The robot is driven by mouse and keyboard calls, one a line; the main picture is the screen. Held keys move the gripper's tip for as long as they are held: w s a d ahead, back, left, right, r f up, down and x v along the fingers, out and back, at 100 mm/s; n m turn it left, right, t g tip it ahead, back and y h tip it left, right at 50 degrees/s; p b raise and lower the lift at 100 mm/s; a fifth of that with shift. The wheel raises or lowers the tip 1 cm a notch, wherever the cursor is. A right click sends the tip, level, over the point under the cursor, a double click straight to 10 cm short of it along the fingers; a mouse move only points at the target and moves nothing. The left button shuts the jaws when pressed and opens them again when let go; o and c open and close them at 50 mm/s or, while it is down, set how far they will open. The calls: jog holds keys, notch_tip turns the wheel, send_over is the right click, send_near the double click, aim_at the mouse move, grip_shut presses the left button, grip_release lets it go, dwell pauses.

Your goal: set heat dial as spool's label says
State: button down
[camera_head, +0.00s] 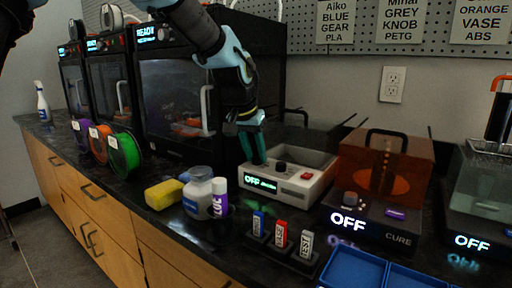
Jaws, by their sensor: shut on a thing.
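A pale grey box (311,186) with an open-topped tray sits mid-counter. Its display (261,184) reads OFF, with smaller text I cannot read. A black knob (280,166) and a red button (306,176) show on its front. My gripper (259,160) points down at the box's left front, left of that knob. Its dark green fingers are shut on what seems to be a dial there, mostly hidden by them. Purple (79,130), orange (98,143) and green (124,156) spools stand on the counter at left, their white labels too small to read.
A yellow sponge (163,194), white jar (197,194) and purple glue stick (220,196) stand left of the box. Labelled sticks (281,234) stand in a holder in front. An amber-covered CURE unit (386,172) is at right. Printers (178,95) line the back.

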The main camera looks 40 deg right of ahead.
jog(key=m+p, duration=0.1)
jog(key=m+g, duration=0.1)
jog(key=m, duration=0.1)
jog(key=shift+w+r+p, duration=0.1)
jog(key=shift+w+p, duration=0.15)
jog(key=shift+p, duration=0.1)
jog(key=shift+m+g+p, duration=0.7)
jog(key=shift+m+g, duration=0.1)
jog(key=shift+m, duration=0.9)
jog(key=c, duration=0.6)
grip_release()
jog(key=v, duration=1)
jog(key=shift+w+a+r, duration=0.1)
jog(key=shift+a+r, duration=0.05)
jog(key=shift+r, duration=0.1)
